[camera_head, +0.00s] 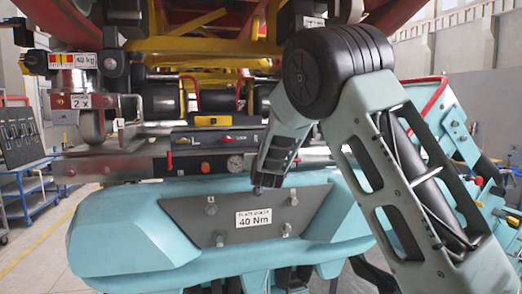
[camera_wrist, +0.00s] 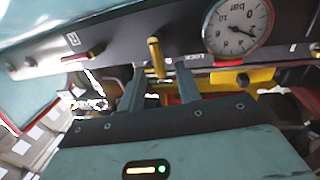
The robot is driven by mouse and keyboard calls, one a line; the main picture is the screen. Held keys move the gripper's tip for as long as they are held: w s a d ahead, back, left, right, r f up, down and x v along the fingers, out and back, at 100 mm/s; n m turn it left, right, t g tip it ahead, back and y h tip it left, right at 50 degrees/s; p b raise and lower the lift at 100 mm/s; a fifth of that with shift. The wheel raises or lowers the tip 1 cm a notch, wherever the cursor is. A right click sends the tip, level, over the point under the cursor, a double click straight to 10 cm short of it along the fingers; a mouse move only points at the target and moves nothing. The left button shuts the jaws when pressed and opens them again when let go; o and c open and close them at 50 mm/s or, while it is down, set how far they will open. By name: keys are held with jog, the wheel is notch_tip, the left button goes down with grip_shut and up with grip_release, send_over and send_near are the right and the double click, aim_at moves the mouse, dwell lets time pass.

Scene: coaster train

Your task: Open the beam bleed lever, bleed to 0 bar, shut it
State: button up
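A dark panel (camera_wrist: 115,38) crosses the wrist view. It carries a round white gauge (camera_wrist: 237,27) marked "bar", seen upside down. The needle is off the end of the scale, but I cannot read its value. Neither label shows clearly which is the bleed lever. My gripper (camera_wrist: 160,70) is open, its fingers either side of the nearer lever with gaps. In the head view the gauge (camera_head: 235,163) is just left of my gripper (camera_head: 260,189); my arm hides the panel behind.
A teal housing (camera_head: 130,226) with a grey "40 Nm" plate (camera_head: 180,216) lies below the panel. A red-tipped lever (camera_head: 205,168) sits left of the gauge. Yellow and red frames (camera_head: 190,46) are overhead. A blue trolley (camera_head: 25,190) stands far left.

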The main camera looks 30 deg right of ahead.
jog(key=shift+w+d, duration=0.3)
jog(key=shift+w, duration=0.2)
grip_shut()
